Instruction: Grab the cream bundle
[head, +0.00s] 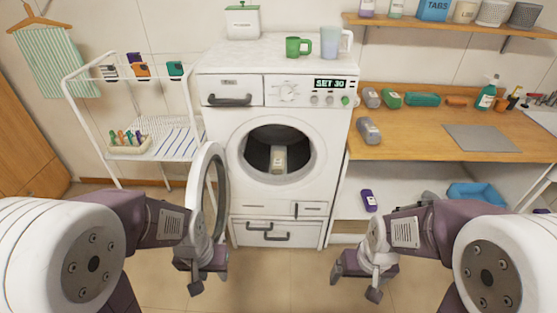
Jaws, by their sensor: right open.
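A pale cream-grey bundle (279,159) with a light label lies inside the open drum of the white washing machine (218,120), near the front of its opening. The machine's round door (221,190) is swung open to the left. My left gripper (208,281) is open and empty, low in front of the machine and below the door. My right gripper (355,285) is open and empty, low to the right of the machine's front. Both grippers are apart from the bundle.
A wooden counter (420,148) at right carries a grey bundle (369,130), other small bundles and bottles. A purple bundle (368,200) and blue basket (473,193) are below it. A white drying rack (80,110) stands left. Cups (297,47) stand on the machine.

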